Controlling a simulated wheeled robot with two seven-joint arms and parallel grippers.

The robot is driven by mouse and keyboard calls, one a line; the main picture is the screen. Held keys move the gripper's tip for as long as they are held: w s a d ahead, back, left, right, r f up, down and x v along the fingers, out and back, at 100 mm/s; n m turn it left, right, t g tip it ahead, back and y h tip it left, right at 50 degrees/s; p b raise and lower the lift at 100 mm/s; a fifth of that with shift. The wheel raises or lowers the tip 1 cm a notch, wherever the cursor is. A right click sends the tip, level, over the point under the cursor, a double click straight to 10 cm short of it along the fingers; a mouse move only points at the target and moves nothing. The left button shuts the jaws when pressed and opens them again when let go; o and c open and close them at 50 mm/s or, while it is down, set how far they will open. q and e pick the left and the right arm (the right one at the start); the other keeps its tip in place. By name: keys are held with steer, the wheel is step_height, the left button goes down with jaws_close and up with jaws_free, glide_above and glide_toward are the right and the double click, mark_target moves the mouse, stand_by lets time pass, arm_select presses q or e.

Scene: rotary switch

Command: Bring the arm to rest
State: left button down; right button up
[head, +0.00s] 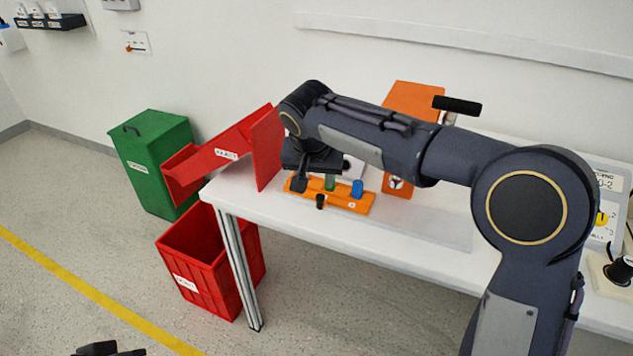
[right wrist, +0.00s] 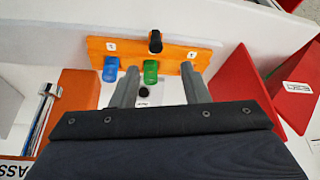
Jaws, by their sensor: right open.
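My right gripper (head: 302,178) hangs over the left part of an orange panel (head: 351,204) on the white table, fingers pointing down. The black knob (right wrist: 155,42) stands clear of the fingers. A dark part of my left gripper (head: 108,349) shows at the bottom edge, mostly cut off.
A red chute (head: 225,151) stands at the table's left end, close to my right gripper. An orange box (head: 412,98) stands behind my right forearm. A red bin (head: 205,255) and a green bin (head: 155,160) stand on the floor. The table (head: 290,220) front is clear.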

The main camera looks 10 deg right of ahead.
stand_by(0.4)
steer(key=s+d+n+y, duration=0.1)
steer(key=s+d+y, duration=0.2)
steer(key=s+d, duration=1.2)
steer(key=s+a+f+t+y, duration=0.1)
steer(key=s+f, duration=0.2)
steer(key=s, duration=0.6)
steer(key=s+a+f+y, duration=0.1)
steer(key=s+f, duration=0.3)
steer(key=s, duration=0.4)
step_height(320, 180, up, 12)
steer(key=p, duration=1.2)
steer(key=shift+a+r+n, duration=0.15)
steer(key=shift+r+n, duration=0.05)
steer(key=shift+n, duration=0.2)
steer(key=shift+w, duration=0.1)
